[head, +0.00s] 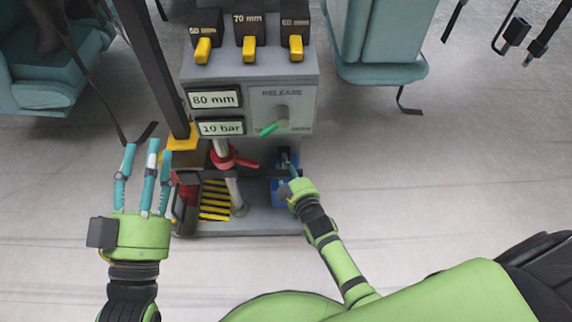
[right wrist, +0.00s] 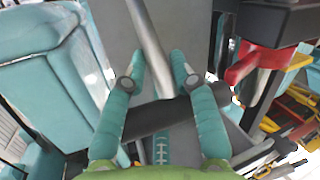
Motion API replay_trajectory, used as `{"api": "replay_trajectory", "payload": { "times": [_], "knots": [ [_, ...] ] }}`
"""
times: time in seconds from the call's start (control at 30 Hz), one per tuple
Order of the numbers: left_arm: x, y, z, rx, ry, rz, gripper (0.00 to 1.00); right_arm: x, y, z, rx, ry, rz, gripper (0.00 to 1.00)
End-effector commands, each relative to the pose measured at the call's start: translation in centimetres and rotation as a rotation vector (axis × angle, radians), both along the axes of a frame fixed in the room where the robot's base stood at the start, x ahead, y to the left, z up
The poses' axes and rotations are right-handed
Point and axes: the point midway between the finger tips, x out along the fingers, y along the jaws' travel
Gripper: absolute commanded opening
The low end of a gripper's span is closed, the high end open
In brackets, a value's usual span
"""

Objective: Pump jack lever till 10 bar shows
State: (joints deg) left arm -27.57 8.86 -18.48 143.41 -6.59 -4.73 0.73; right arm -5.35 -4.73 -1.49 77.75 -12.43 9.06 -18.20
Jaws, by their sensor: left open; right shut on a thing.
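The grey machine's lower display (head: 222,127) reads 10 bar. My right gripper (head: 292,172) is low at the machine's right side, by a blue jack body (head: 279,193). In the right wrist view its teal fingers (right wrist: 165,95) are shut on the black grip of the jack lever (right wrist: 160,117). A metal rod (right wrist: 148,35) runs up between the fingers. The hand hides most of the lever in the head view. My left gripper (head: 145,170) is open and empty, left of the machine, fingers spread.
An upper display (head: 214,99) reads 80 mm. A RELEASE panel (head: 280,95) carries a green-tipped lever (head: 269,129). A red valve handle (head: 245,163) is left of my right gripper and also shows in the right wrist view (right wrist: 248,62).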

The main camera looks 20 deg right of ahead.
Motion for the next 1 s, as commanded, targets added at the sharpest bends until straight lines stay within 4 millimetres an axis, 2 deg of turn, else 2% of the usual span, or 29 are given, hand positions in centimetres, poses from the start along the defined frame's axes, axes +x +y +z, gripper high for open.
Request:
{"api": "replay_trajectory", "payload": {
  "times": [0.03,0.13,0.17,0.2,0.23,0.53,0.67,0.77,1.0],
  "knots": [
    [0.0,0.0,0.0,0.000,0.001,0.000,0.45,-0.9,-0.2,-1.4,0.010,0.037,-0.006,0.00],
    [0.0,0.0,0.0,0.000,0.001,0.000,0.45,-0.9,-0.1,-1.5,0.014,0.041,-0.006,0.00],
    [0.0,0.0,0.0,0.001,0.002,0.000,0.45,-0.9,-0.1,-1.5,0.014,0.042,-0.007,0.32],
    [0.0,0.0,0.0,0.001,0.002,0.000,0.45,-0.9,-0.1,-1.5,0.015,0.042,-0.007,0.48],
    [0.0,0.0,0.0,0.001,0.002,0.000,0.45,-0.9,-0.1,-1.5,0.016,0.041,-0.006,0.51],
    [0.0,0.0,-0.1,0.001,0.004,0.000,0.45,-0.7,0.0,-1.1,0.012,0.030,-0.003,0.51],
    [0.1,0.0,-0.1,0.001,0.004,0.001,0.45,-1.5,0.0,-0.9,0.011,0.028,-0.003,0.51],
    [0.1,0.0,-0.1,0.001,0.004,0.001,0.45,-3.0,-0.1,-0.7,0.011,0.030,-0.003,0.51],
    [0.0,0.0,-0.1,0.001,0.004,0.001,0.45,-8.1,-0.5,0.2,0.011,0.032,-0.003,0.51]
  ]
}}
